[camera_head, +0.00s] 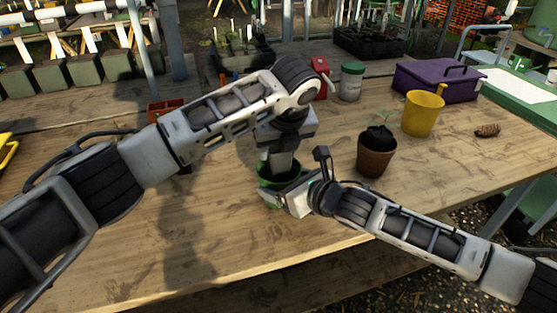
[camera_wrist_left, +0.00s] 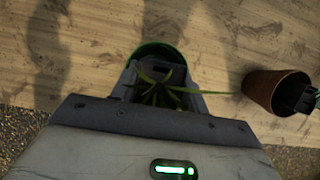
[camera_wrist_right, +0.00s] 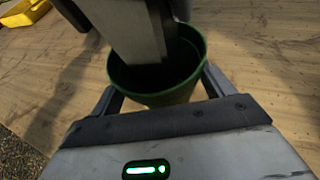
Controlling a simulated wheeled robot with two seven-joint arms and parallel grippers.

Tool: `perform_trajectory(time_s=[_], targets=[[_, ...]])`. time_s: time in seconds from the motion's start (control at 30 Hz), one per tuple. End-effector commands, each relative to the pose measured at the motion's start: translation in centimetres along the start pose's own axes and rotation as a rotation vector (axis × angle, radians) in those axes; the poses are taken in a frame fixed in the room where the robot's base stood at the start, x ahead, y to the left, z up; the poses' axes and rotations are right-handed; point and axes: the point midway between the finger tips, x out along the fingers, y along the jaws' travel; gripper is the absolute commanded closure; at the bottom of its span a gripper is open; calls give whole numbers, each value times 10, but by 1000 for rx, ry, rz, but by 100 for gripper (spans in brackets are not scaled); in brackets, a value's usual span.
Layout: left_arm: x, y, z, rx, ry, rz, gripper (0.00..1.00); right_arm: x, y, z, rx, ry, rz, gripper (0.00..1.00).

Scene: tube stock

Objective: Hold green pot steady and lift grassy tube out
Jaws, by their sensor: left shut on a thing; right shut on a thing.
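The green pot (camera_head: 268,184) stands upright on the wooden table in front of me. My right gripper (camera_wrist_right: 160,98) is shut on the green pot, its fingers on either side of the wall in the right wrist view. My left gripper (camera_head: 279,164) points down into the pot's mouth from above. In the left wrist view it is shut at the grassy tube, whose thin green leaves (camera_wrist_left: 160,92) spread between the fingers inside the green rim (camera_wrist_left: 160,48). The tube's body is hidden by the fingers and the pot.
A brown pot (camera_head: 376,155) with dark contents stands right of the green pot. Behind are a yellow pot (camera_head: 422,114), a green-lidded jar (camera_head: 351,82), a purple box (camera_head: 437,82) and an orange tray (camera_head: 166,108). A pine cone (camera_head: 487,130) lies far right. The front left table is clear.

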Motion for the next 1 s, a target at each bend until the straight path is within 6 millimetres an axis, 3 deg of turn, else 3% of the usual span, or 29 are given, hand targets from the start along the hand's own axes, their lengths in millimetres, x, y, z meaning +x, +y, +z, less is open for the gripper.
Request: perform_trajectory(time_s=[0.1,0.3,0.67,0.7,0.77,1.0], targets=[[-26,-1,11,0,-3,-4,82,0,0,-1,1,2,0,42],[-54,-1,22,0,-1,-2,82,0,0,-1,1,2,0,42],[-64,0,26,1,1,-1,82,0,0,-1,1,2,0,42],[-64,0,26,1,1,-1,82,0,0,-1,1,2,0,17],[-63,0,26,1,1,-1,82,0,0,-1,1,2,0,0],[-63,0,26,1,1,-1,82,-1,0,0,0,1,0,0]])
